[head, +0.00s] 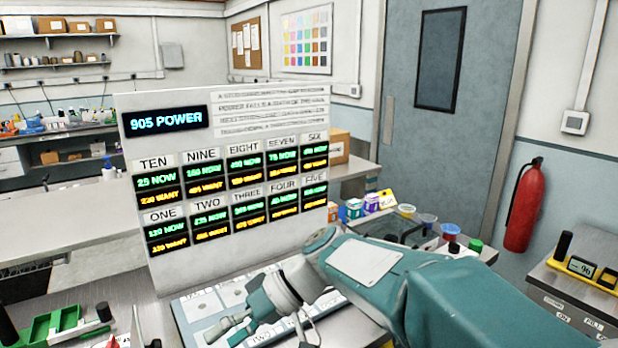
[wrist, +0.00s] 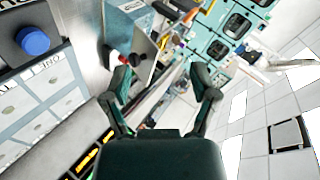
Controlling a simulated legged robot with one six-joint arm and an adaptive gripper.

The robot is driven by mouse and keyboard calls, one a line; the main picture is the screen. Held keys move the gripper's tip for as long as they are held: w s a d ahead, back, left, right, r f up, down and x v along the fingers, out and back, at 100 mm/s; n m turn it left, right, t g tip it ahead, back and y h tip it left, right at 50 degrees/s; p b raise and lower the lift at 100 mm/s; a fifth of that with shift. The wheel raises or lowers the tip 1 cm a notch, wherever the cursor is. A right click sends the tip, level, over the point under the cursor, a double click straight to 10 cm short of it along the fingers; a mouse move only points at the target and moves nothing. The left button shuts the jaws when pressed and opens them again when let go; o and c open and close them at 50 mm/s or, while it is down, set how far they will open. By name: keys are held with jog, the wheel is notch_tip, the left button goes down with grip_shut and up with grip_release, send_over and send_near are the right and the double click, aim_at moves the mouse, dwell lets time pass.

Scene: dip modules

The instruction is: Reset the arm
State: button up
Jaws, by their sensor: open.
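My teal arm (head: 400,290) reaches in from the lower right of the head view, bent low in front of the display board. My gripper (head: 228,328) is at its end, low and left, over a pale panel (head: 195,305) with labelled cells. The arm partly covers this panel. In the wrist view my gripper (wrist: 162,80) has its two dark fingers spread wide, with nothing held between them. The wrist picture is strongly tilted.
A display board (head: 225,170) reading "905 POWER" stands behind the gripper. A green tray (head: 55,325) is at the lower left. Small boxes (head: 371,203) and cups stand behind the arm. A blue knob (wrist: 33,40) shows in the wrist view. A red extinguisher (head: 523,205) hangs right.

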jog(key=s+d+f+m+t+h, duration=0.1)
jog(key=s+d+m+t+h, duration=0.2)
jog(key=d, duration=0.6)
jog(key=s+d+f+m+t+h, duration=0.2)
jog(key=s+d+m+t+h, duration=0.1)
jog(key=d, duration=0.6)
jog(key=s+d+f+m+t+h, duration=0.2)
jog(key=s+d+m+t+h, duration=0.1)
jog(key=d, duration=0.6)
jog(key=shift+s+d+t+h, duration=0.2)
jog(key=shift+s+t+h, duration=0.3)
jog(key=shift+h, duration=0.4)
jog(key=shift+f, duration=0.1)
